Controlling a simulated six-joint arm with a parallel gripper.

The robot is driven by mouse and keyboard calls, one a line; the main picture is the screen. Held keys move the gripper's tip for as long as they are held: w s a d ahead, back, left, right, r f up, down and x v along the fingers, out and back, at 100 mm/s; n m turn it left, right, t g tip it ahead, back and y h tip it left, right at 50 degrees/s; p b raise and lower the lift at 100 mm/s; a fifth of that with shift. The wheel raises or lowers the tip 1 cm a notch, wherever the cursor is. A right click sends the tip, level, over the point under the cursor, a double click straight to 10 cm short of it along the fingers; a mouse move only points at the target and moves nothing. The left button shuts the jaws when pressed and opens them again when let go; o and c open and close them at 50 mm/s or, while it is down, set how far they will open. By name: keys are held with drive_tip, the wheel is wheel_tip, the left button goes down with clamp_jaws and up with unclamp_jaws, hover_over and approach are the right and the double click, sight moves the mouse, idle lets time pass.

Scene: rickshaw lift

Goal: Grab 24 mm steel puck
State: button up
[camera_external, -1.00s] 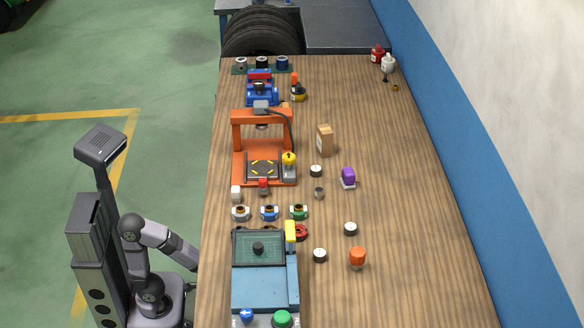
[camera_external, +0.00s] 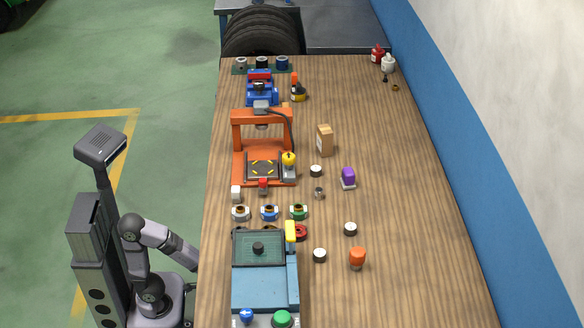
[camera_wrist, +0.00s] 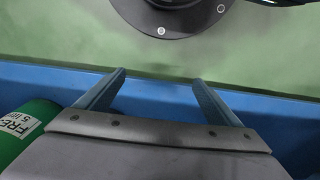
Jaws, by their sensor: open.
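Several small round pucks with pale tops and dark sides stand on the wooden bench: a rear puck (camera_external: 316,170), a right puck (camera_external: 350,228) and a front puck (camera_external: 319,254). A smaller grey metal cylinder (camera_external: 319,193) stands between the rear and right ones. I cannot tell from size which is the 24 mm steel puck. My gripper (camera_wrist: 160,76) shows in the wrist view with two fingers wide apart and nothing between them. In the external view my forearm reaches the bench's left edge and the gripper is hidden. No puck shows clearly in the wrist view.
An orange press (camera_external: 236,150), a blue machine (camera_external: 265,290) and several small fittings line the bench's left side. A purple-topped item (camera_external: 348,177), a cardboard box (camera_external: 325,140) and an orange-topped item (camera_external: 357,257) stand to the right. A labelled green cylinder (camera_wrist: 40,150) is beside my gripper.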

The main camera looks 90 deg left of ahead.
drive_tip(key=c, duration=0.8)
